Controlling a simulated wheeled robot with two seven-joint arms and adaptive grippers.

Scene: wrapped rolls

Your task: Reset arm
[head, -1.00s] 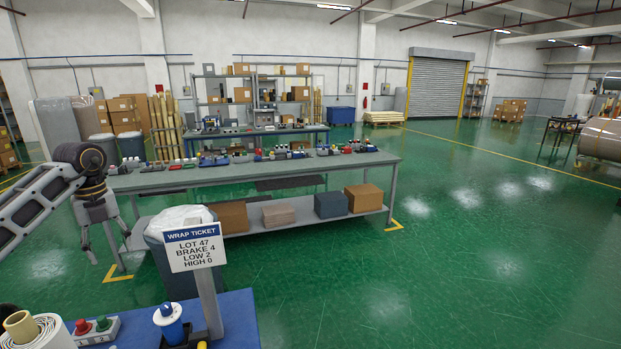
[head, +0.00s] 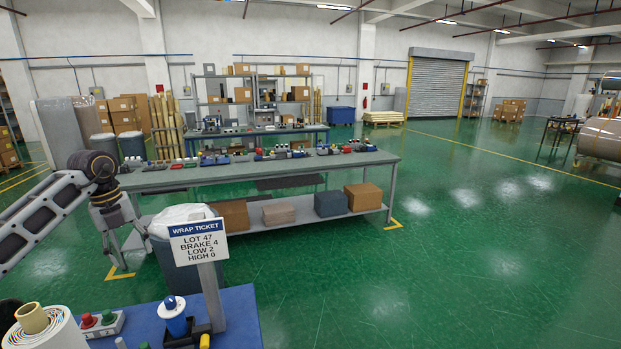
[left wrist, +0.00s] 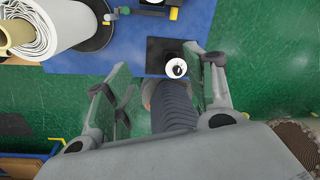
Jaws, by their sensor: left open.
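My left gripper (head: 122,240) hangs at the left of the head view, pointing down, in front of the long grey workbench. In the left wrist view its two fingers (left wrist: 165,92) stand wide apart, with nothing held between them. Below them show a dark square pad and a white round piece (left wrist: 176,68) at the edge of the blue table (left wrist: 130,45). My right gripper is not in view.
The blue table (head: 240,310) in front carries a wrapped roll (head: 48,330), a button box (head: 103,323), a blue-topped knob unit (head: 173,316) and the wrap ticket sign (head: 197,242). The grey workbench (head: 350,160) stands behind. Green floor is free at the right.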

